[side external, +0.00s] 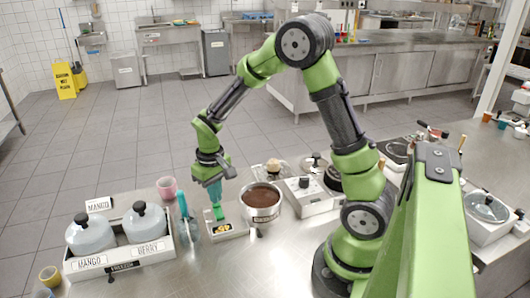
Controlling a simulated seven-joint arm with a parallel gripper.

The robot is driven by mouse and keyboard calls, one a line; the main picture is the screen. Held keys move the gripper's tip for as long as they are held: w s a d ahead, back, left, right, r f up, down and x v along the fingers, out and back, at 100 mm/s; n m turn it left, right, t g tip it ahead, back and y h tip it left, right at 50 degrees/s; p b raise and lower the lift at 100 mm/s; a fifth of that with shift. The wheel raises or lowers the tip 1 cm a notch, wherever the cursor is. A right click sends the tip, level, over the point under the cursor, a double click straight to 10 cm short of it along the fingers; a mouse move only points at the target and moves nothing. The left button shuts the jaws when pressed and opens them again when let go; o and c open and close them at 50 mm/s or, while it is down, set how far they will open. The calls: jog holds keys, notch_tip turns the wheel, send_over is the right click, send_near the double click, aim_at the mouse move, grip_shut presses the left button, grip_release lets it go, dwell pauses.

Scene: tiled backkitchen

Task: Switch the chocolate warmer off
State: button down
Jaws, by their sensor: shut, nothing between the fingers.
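The chocolate warmer (262,215) is a round metal pot filled with brown chocolate, with a small label on its front. It stands near the middle of the steel counter. A pale box with a dark knob (305,183) stands just right of the pot; I cannot tell whether it belongs to the warmer. No switch position can be read at this size. My gripper (219,213) points down, shut and empty, left of the pot. It is over or close to a small white tray with yellow pieces (240,230); I cannot tell if it touches.
A white crate (92,262) holds two lidded jars labelled mango and berry at the left. A pink cup (167,187) and a teal upright item (183,205) stand between crate and gripper. A lidded pan (486,208) sits far right. Bare counter shows in front of the warmer.

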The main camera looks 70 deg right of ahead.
aim_at(219, 210)
jog(key=shift+f, duration=0.95)
dwell(0.3)
jog(key=shift+r, duration=3.5)
jog(key=shift+s+a+f, duration=0.2)
jog(key=shift+s+a, duration=0.05)
jog(key=shift+s, duration=0.25)
jog(key=s+a+r+t+y, duration=0.1)
jog(key=s+a+r+t, duration=0.2)
jog(key=s+r, duration=0.3)
jog(key=s+a+r+m+t+y, duration=0.1)
jog(key=s+a+r+t, duration=0.3)
jog(key=s+r, duration=0.3)
jog(key=shift+a+r, duration=0.35)
jog(key=shift+r, duration=0.35)
